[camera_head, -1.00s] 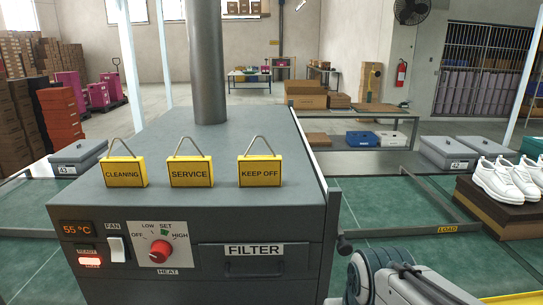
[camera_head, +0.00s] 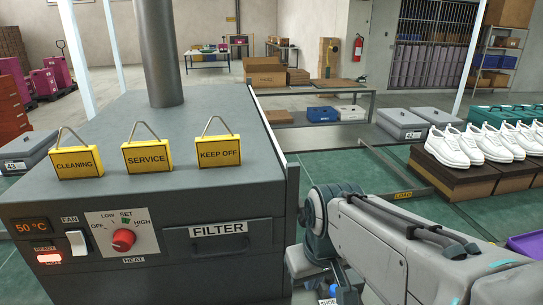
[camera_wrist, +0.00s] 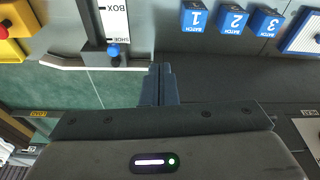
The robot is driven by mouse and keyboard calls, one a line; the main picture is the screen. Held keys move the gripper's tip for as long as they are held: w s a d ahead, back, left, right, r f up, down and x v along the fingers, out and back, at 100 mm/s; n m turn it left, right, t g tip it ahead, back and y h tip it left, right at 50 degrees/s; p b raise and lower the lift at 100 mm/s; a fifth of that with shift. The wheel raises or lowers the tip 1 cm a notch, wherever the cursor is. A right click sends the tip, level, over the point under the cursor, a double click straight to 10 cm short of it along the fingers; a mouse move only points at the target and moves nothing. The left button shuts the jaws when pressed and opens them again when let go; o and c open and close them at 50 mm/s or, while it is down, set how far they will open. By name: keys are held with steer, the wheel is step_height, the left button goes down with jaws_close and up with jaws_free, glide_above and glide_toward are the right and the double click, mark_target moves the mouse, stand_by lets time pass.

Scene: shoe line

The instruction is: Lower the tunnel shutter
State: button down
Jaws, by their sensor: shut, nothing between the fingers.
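The grey tunnel housing (camera_head: 190,120) stands at the left in the head view, with a fan switch, a heat knob and a filter drawer on its front. A thin upright plate with a pale edge (camera_head: 268,135) runs along its right side; I cannot tell for sure that this is the shutter. My gripper (camera_wrist: 160,70) is shut and empty in the wrist view. A blue knob (camera_wrist: 114,50) on a slotted panel marked SHOE and BOX is left of the fingertips, apart from them. In the head view my arm hides much of the area right of the housing.
Yellow signs reading CLEANING, SERVICE and KEEP OFF (camera_head: 219,150) stand on the housing. White shoes (camera_head: 450,147) on brown boxes are at the right. Blue blocks marked BATCH (camera_wrist: 232,20) show in the wrist view. Green belt (camera_head: 365,180) lies beyond my arm.

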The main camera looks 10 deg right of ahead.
steer(key=w+r+n+p, duration=0.1)
steer(key=w+r+n, duration=0.1)
steer(key=w+r, duration=0.2)
steer(key=w+d+r+n+g+p, duration=0.1)
steer(key=w+r+n, duration=0.2)
steer(key=w+r, duration=0.1)
steer(key=w+r+n+y+p, duration=0.1)
steer(key=w+r+n+p, duration=0.1)
steer(key=w+r+n, duration=0.1)
steer(key=shift+w+d+r+g, duration=0.2)
steer(key=shift+w+r, duration=0.2)
steer(key=shift+r, duration=0.15)
steer(key=shift+w+d+r+g, duration=0.1)
steer(key=shift+w+d+r, duration=0.05)
steer(key=shift+w+r, duration=0.35)
steer(key=w+d+r+n+g+y+p, duration=0.1)
steer(key=w+d+r+n+y+p, duration=0.2)
steer(key=w+r+n, duration=0.55)
steer(key=shift+h, duration=0.4)
steer(key=x, duration=0.4)
steer(key=d+x, duration=0.1)
steer(key=x, duration=0.3)
steer(key=p+x, duration=0.1)
steer(key=x, duration=0.3)
steer(key=shift+w+d+f, duration=0.15)
steer(key=shift+w+f, duration=0.1)
steer(key=shift+f, duration=1.05)
